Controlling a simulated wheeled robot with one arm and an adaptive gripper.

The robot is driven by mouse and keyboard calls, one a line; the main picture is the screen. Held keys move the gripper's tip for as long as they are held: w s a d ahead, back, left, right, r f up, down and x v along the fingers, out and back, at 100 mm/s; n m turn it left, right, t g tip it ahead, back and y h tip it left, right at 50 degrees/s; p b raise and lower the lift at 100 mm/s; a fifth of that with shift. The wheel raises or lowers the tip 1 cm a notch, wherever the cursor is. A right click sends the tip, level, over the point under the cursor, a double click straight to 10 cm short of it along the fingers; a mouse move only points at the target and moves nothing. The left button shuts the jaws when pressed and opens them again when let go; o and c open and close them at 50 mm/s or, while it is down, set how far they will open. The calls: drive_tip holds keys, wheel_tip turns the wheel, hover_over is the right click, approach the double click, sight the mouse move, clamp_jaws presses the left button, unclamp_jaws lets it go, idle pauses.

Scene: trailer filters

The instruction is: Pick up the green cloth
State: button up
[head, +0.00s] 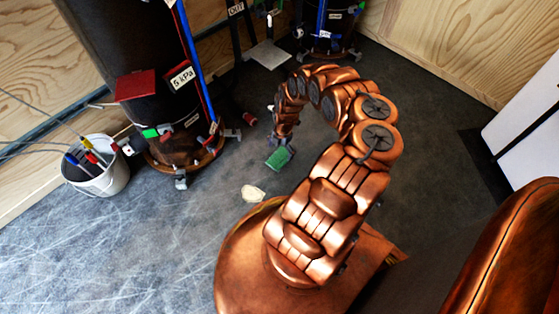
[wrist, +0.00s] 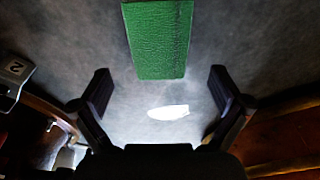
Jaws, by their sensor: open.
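The green cloth (head: 278,158) lies on the grey floor, just under the end of my arm in the head view. In the wrist view the green cloth (wrist: 158,40) is a textured rectangle at the top centre, cut off by the frame edge. My gripper (wrist: 162,92) is open and empty, with its two dark fingers spread apart. The cloth sits ahead of the fingertips, between their lines, and appears clear of both. In the head view my gripper (head: 284,140) is small and dark beside the cloth, and its fingers are hard to make out.
A white flat piece (head: 253,193) lies on the floor; it also shows between the fingers (wrist: 168,112). A dark cylinder (head: 130,70) labelled 5 kPa stands at left, beside a white bucket (head: 112,178) of tools. A small red item (head: 249,119) lies near. Floor at lower left is clear.

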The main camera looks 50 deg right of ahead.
sight(279, 158)
drive_tip(key=shift+f+b, duration=1.6)
drive_tip(key=shift+f, duration=0.75)
drive_tip(key=c, duration=1.1)
drive_tip(key=shift+r, duration=0.15)
wheel_tip(279, 158, up, 3)
drive_tip(key=p, duration=0.2)
drive_tip(key=shift+p, duration=0.3)
drive_tip(key=s+a+p, duration=0.1)
drive_tip(key=s+p, duration=0.2)
drive_tip(key=s, duration=0.2)
drive_tip(key=s+a+r+p, duration=0.1)
drive_tip(key=s+p, duration=0.1)
drive_tip(key=s, duration=0.3)
drive_tip(key=s+a+r+p, duration=0.1)
drive_tip(key=s+p, duration=0.2)
drive_tip(key=s, duration=0.1)
drive_tip(key=shift+s+p, duration=0.35)
drive_tip(key=shift+s, duration=0.05)
drive_tip(key=shift+s+f, duration=0.1)
drive_tip(key=shift+s, duration=0.3)
